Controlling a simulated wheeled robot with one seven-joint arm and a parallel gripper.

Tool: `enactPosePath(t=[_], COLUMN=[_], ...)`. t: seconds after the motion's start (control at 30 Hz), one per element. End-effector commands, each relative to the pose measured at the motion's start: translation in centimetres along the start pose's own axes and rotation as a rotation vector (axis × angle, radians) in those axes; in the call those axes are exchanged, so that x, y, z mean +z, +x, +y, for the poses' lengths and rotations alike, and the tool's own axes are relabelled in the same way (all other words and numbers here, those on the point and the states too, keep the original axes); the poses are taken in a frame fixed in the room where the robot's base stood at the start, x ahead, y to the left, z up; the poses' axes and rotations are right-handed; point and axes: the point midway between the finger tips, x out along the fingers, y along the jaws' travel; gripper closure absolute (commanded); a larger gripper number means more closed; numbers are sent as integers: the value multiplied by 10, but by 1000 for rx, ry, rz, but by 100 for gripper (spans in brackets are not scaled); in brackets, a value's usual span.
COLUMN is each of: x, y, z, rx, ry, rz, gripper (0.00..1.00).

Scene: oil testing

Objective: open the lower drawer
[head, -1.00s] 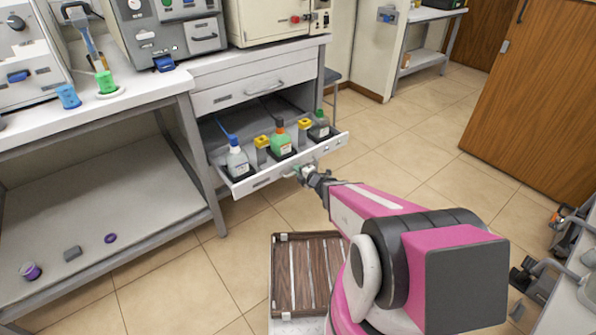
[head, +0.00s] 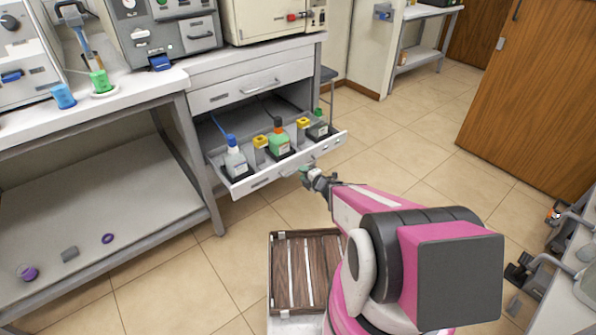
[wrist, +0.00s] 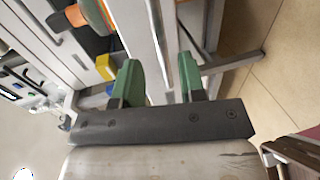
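The lower drawer (head: 262,183) is pulled well out of the cabinet below the closed upper drawer (head: 228,97). It holds a white bottle with a blue cap (head: 236,158), a green bottle with an orange cap (head: 279,140), a grey bottle (head: 318,130) and yellow-topped containers (head: 260,144). My gripper (head: 303,172) is just in front of the middle of the drawer front. In the wrist view its green fingers (wrist: 160,78) are spread apart, close to the drawer front. I cannot tell whether they touch the handle.
A bench with a lower shelf (head: 90,225) stands at left. A brown door (head: 530,100) is at right, with open tiled floor (head: 420,150) between.

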Motion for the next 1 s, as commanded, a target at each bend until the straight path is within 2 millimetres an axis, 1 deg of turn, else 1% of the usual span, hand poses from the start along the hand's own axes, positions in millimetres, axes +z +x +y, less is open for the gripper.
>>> enactPosePath(t=[0.03, 0.1, 0.2, 0.33, 0.5, 0.9, 1.0], x=[-1, 0, 0, 0, 0, 0, 4], y=[-13, -25, -38, -48, -52, -52, -51], z=[1, 1, 1, 0, 0, 0, 2], rx=[-1, -1, 0, -1, 0, -1, -7], ry=[1, 0, 0, 0, 0, 0, 14], rz=[-2, -2, -2, -2, 0, -1, -20], gripper=[62, 62, 62, 62, 62, 62, 62])
